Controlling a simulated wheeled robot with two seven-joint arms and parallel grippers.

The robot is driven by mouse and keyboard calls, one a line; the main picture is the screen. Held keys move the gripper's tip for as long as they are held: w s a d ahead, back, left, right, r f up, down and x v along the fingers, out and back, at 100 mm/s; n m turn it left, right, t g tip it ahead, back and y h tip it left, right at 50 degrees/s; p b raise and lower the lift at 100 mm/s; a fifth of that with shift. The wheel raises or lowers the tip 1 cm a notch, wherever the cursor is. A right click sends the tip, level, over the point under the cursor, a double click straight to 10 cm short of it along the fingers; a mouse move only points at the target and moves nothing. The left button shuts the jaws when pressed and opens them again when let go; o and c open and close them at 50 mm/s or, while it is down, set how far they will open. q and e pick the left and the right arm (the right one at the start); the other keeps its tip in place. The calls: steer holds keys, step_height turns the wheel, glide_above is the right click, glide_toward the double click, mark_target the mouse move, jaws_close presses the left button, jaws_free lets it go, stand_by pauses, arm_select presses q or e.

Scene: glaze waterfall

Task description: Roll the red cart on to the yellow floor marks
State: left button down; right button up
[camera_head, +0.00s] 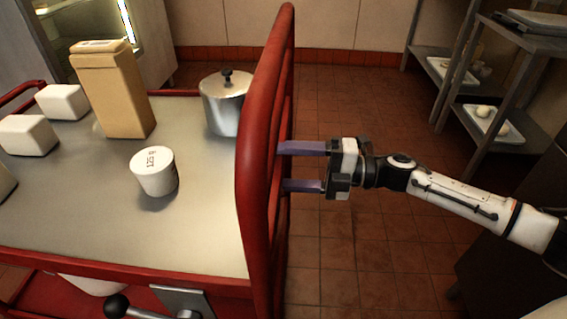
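The red cart (262,235) fills the left and centre, with a steel top and a tall rounded red end frame on its right side. My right gripper (283,168) comes in from the right at that end frame. Its two purple fingers are apart, with a clear gap between them, and their tips meet the frame's edge in the picture. I cannot tell whether they touch it or reach around a bar. My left gripper is not in view. No yellow floor marks show in this view.
On the cart stand a lidded steel pot (222,105), a white tub (154,172), a tan carton (112,92) and white blocks (62,102). A black-knobbed lever (117,306) shows below its near edge. Steel shelving (535,42) stands at right. Tiled floor (350,95) is open between.

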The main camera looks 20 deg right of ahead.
steer(key=shift+w+a, duration=0.1)
steer(key=shift+a, duration=0.1)
steer(key=shift+c, duration=0.2)
jaws_close()
steer(key=shift+f, duration=0.25)
steer(key=shift+f, duration=0.1)
steer(key=shift+a, duration=0.1)
